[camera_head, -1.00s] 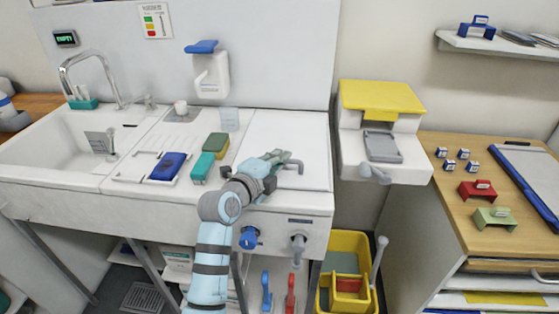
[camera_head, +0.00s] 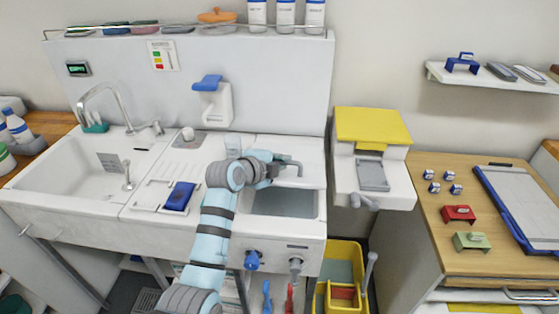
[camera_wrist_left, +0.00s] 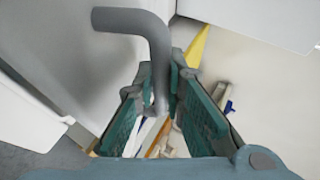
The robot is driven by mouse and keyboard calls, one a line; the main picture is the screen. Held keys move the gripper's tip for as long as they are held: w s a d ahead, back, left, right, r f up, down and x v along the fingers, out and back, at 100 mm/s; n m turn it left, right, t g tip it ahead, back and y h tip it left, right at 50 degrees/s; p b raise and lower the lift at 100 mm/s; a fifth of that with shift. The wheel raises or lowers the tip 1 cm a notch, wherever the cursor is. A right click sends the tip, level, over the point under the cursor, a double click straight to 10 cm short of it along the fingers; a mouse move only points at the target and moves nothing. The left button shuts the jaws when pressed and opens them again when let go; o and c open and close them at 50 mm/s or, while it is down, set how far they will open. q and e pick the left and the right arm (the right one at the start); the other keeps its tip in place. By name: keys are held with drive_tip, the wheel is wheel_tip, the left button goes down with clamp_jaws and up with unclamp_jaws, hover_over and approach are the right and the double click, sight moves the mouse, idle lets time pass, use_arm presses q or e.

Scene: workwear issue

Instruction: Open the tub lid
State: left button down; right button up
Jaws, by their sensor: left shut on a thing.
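The white tub lid (camera_head: 308,150) is at the right end of the sink unit in the head view. It is raised at its front edge, and the grey-blue inside of the tub (camera_head: 287,203) shows below it. My left gripper (camera_head: 272,166) is shut on the lid's grey bent handle (camera_head: 296,163). In the left wrist view, the teal fingers (camera_wrist_left: 162,95) close around the handle bar (camera_wrist_left: 140,22). My arm covers part of the tub's left side. My right gripper is not in view.
A blue block (camera_head: 179,196) lies on the drainer left of my arm. The yellow-topped dispenser (camera_head: 371,127) stands close to the tub's right. A blue knob (camera_head: 252,261) and a grey tap (camera_head: 295,267) stick out below the tub. A shelf with bottles (camera_head: 286,14) is above.

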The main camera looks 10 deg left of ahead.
use_arm(q)
drive_tip(key=w+r+p, duration=0.1)
drive_tip(key=w+r, duration=0.4)
drive_tip(key=r, duration=0.2)
idle(0.3)
drive_tip(key=c, duration=1.9)
unclamp_jaws()
drive_tip(key=shift+s, duration=0.1)
drive_tip(key=v, duration=1.1)
drive_tip(key=shift+s+a+r, duration=0.2)
drive_tip(key=shift+r, duration=0.15)
